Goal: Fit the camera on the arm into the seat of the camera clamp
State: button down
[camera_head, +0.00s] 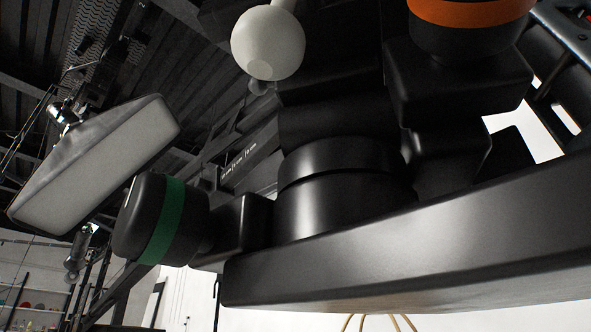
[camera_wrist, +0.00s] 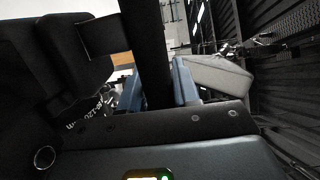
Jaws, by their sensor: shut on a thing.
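In the wrist view my gripper (camera_wrist: 158,88) has blue-grey fingers closed on either side of an upright black bar (camera_wrist: 150,45). The bar appears to be part of the black camera (camera_wrist: 75,50), whose dark blocks fill the left side. White lettering ending in "120 mm" shows low on its left, perhaps on a lens. I cannot make out the clamp's seat in either view. The head view shows a close, dark assembly with a thick black plate (camera_head: 420,250) and a black cylinder (camera_head: 340,190); I cannot tell whether the clamp is among these parts. My gripper is not visible there.
A green-banded black cap (camera_head: 160,219) and an orange-banded one (camera_head: 470,12) flank the assembly. A white globe (camera_head: 268,42) hangs above. A large softbox lamp (camera_head: 95,165) is at left and also shows in the wrist view (camera_wrist: 218,76). Dark ceiling beams lie behind.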

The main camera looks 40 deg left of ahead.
jog(key=shift+f+b, duration=0.5)
jog(key=shift+f, duration=0.4)
jog(key=c, duration=1.1)
grip_release()
jog(key=shift+d, duration=0.1)
jog(key=o, duration=0.4)
jog(key=shift+c, duration=0.2)
jog(key=shift+f, duration=0.15)
jog(key=v, duration=0.7)
jog(key=shift+w+d+p, duration=0.25)
jog(key=shift+d+p, duration=0.05)
